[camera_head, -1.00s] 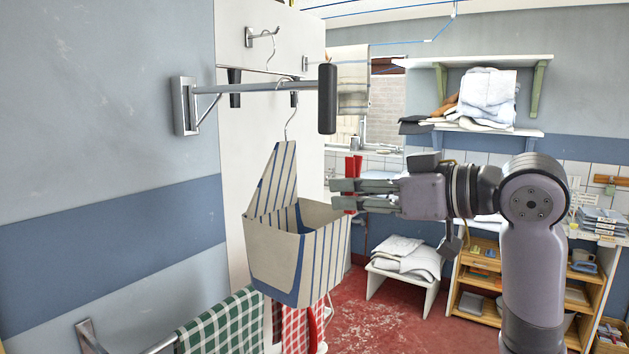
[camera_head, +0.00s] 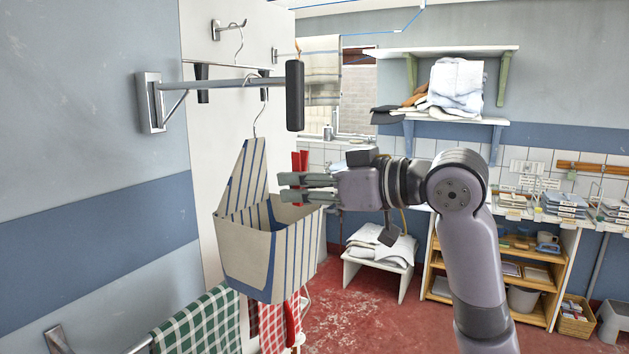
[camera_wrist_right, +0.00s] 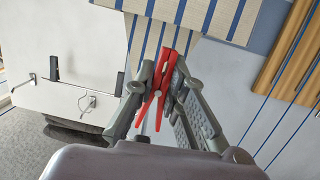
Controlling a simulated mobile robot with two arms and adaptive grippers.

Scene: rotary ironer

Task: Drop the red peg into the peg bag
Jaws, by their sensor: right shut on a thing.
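The red peg (camera_head: 299,172) is held upright between the fingertips of my right gripper (camera_head: 292,188). In the right wrist view the red peg (camera_wrist_right: 157,92) sits pinched between both fingers of my right gripper (camera_wrist_right: 160,75). The peg bag (camera_head: 268,240), cream with blue stripes and an open top, hangs from a hook on the wall rail. The fingertips are at the right side of the bag's opening, about level with or just above its rim. The exact gap is unclear. The bag (camera_wrist_right: 205,12) also shows at the top of the right wrist view. My left gripper is out of view.
The metal wall rail (camera_head: 215,86) with a black end (camera_head: 295,96) runs above the bag. Green checked (camera_head: 200,325) and red checked (camera_head: 275,325) cloths hang below it. A white stool with folded cloths (camera_head: 380,250) and a wooden shelf unit (camera_head: 500,275) stand behind.

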